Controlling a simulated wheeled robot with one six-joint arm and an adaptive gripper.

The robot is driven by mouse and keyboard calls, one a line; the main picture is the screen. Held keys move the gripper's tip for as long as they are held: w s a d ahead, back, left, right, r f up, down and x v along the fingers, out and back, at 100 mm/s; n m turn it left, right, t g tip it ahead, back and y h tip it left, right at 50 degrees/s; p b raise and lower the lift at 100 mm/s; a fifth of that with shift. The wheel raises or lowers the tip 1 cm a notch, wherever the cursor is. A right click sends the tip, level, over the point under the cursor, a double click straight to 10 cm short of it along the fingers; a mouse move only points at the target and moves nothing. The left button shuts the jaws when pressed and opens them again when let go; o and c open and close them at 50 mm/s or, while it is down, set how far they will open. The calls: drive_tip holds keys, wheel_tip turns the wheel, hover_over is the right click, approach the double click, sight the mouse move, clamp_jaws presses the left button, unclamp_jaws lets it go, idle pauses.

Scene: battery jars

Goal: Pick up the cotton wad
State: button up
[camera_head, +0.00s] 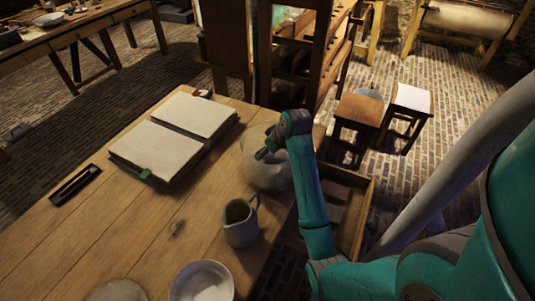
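I cannot make out a cotton wad for certain. A pale round jar (263,174) stands near the table's right edge, and its inside is mostly hidden. My gripper (264,154) is small and dark at the end of my teal arm, at the jar's rim. I cannot tell whether it is inside the jar or above it, nor whether its fingers are open or hold anything. A white bowl (203,283) at the table's front has a pale inside, and I cannot tell what is in it.
The wooden table (105,238) bears an open book (172,136), a dark narrow tray (75,185), a grey jug (241,222) just in front of the jar, and a pale round item (117,291). An open drawer (345,205) and stools (357,120) lie to the right. The table's left front is clear.

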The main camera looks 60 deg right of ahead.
drive_tip(key=shift+w+f, duration=0.15)
drive_tip(key=shift+f, duration=0.05)
drive_tip(key=c, duration=0.9)
wheel_tip(320, 180, up, 10)
drive_tip(key=shift+r, duration=0.1)
drive_tip(key=shift+c, duration=1.3)
